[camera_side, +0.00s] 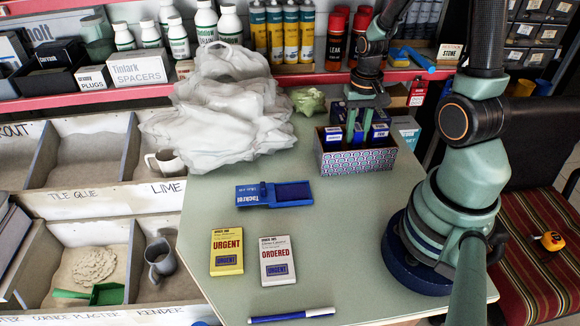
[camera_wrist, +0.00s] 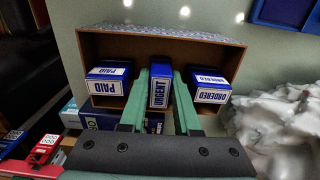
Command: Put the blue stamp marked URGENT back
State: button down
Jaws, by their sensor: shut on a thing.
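The blue stamp marked URGENT (camera_wrist: 159,88) is between the two green fingers of my gripper (camera_wrist: 162,76) in the wrist view, and they are shut on it. It is in the middle of the patterned box (camera_side: 350,162), between the PAID stamp (camera_wrist: 108,80) and the ORDERED stamp (camera_wrist: 210,86). In the side view my gripper (camera_side: 359,128) points down into this box from above. The box's brown inner wall (camera_wrist: 190,46) shows in the wrist view. Whether the URGENT stamp touches the box floor is hidden.
A blue ink pad (camera_side: 260,194) lies open on the table. A yellow URGENT card (camera_side: 226,252), a white ORDERED card (camera_side: 277,261) and a marker (camera_side: 290,315) lie in front. A white plastic bag (camera_side: 220,110) sits left of the box. Bottles stand on the shelf behind.

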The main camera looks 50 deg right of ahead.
aim_at(357, 128)
jog(key=shift+f, duration=0.15)
jog(key=c, duration=0.9)
grip_release()
notch_tip(357, 128, up, 12)
jog(key=w+a+r+n+t, duration=0.1)
jog(key=a+r+n+t, duration=0.1)
jog(key=a, duration=0.3)
jog(key=w+a+r+n+t, duration=0.1)
jog(key=a+r+n, duration=0.2)
jog(key=a+n, duration=0.1)
jog(key=w+a+r+n+t, duration=0.1)
jog(key=a+r+n+t, duration=0.1)
jog(key=a, duration=0.4)
jog(key=shift+w+a+r+n+t, duration=0.1)
jog(key=shift+a+r+n+t, duration=0.15)
jog(key=shift+n, duration=0.25)
